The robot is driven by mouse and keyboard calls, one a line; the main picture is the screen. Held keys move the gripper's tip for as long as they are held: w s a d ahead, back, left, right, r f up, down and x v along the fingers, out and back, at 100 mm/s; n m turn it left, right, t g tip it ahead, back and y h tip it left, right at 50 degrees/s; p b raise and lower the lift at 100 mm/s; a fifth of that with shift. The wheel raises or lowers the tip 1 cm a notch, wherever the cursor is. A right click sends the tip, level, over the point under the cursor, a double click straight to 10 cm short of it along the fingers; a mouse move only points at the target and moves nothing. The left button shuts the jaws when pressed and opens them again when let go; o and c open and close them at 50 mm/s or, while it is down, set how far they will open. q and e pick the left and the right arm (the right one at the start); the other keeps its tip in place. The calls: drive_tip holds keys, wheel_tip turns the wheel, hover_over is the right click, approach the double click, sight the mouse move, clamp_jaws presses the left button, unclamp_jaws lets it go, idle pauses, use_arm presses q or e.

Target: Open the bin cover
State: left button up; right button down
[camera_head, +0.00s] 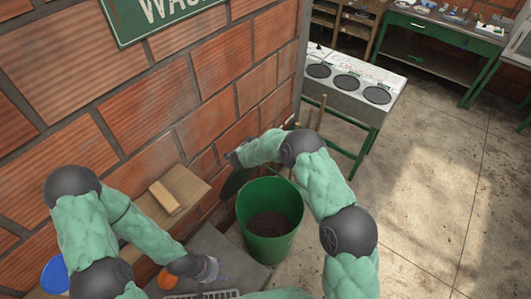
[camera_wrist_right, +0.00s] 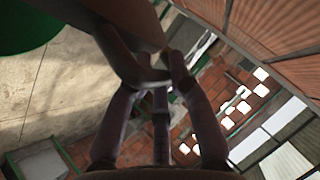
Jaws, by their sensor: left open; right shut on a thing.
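The green bin (camera_head: 258,236) stands on the floor beside the brick wall, and dark material shows inside it. Its dark green cover (camera_head: 235,182) is tilted up at the wall side of the bin, partly hidden by my right arm. My right gripper (camera_head: 236,159) is at the top of the raised cover. In the right wrist view its fingers (camera_wrist_right: 163,75) are closed around a dark curved part (camera_wrist_right: 140,70), seemingly the cover's handle. Green of the bin (camera_wrist_right: 28,22) shows at the upper left there. My left gripper (camera_head: 212,270) is open and empty, left of the bin.
A grey surface with a grate (camera_head: 205,295) lies below my left gripper. A wooden shelf (camera_head: 185,188) with a tan block (camera_head: 164,197) is on the brick wall. A stand with round dark openings (camera_head: 347,83) is behind. Concrete floor (camera_head: 440,190) on the right is clear.

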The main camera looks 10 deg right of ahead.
drive_tip(key=shift+w+a+r+p, duration=0.2)
drive_tip(key=shift+w+a+r, duration=0.1)
drive_tip(key=shift+w+a, duration=0.4)
drive_tip(key=shift+w+a+r+p, duration=0.15)
drive_tip(key=shift+w+a+r, duration=0.25)
drive_tip(key=shift+w, duration=0.5)
drive_tip(key=shift+a+f, duration=0.1)
drive_tip(key=c, duration=1.1)
unclamp_jaws()
drive_tip(key=shift+s+f, duration=0.1)
drive_tip(key=shift+f, duration=0.05)
drive_tip(key=v, duration=1.2)
